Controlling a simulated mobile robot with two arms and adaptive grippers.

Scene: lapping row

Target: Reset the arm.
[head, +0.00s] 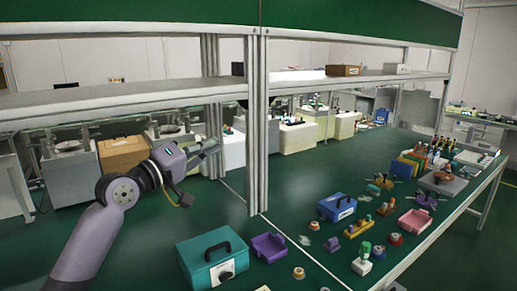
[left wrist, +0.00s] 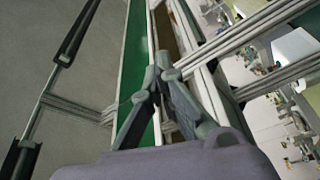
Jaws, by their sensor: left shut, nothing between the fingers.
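My left arm reaches in from the left in the head view. Its gripper (head: 209,152) is raised over the green bench (head: 225,205), left of the metal uprights, and points right. In the left wrist view the two fingers of my left gripper (left wrist: 158,72) come together at their tips, with nothing between them. The gripper is apart from the objects on the bench. My right arm and gripper do not show in either view.
Metal uprights (head: 257,125) stand just right of my gripper, under a long shelf (head: 110,98). A teal case (head: 208,262), purple tray (head: 268,247) and blue box (head: 337,207) lie nearer. A tan box (head: 123,153) stands behind my arm.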

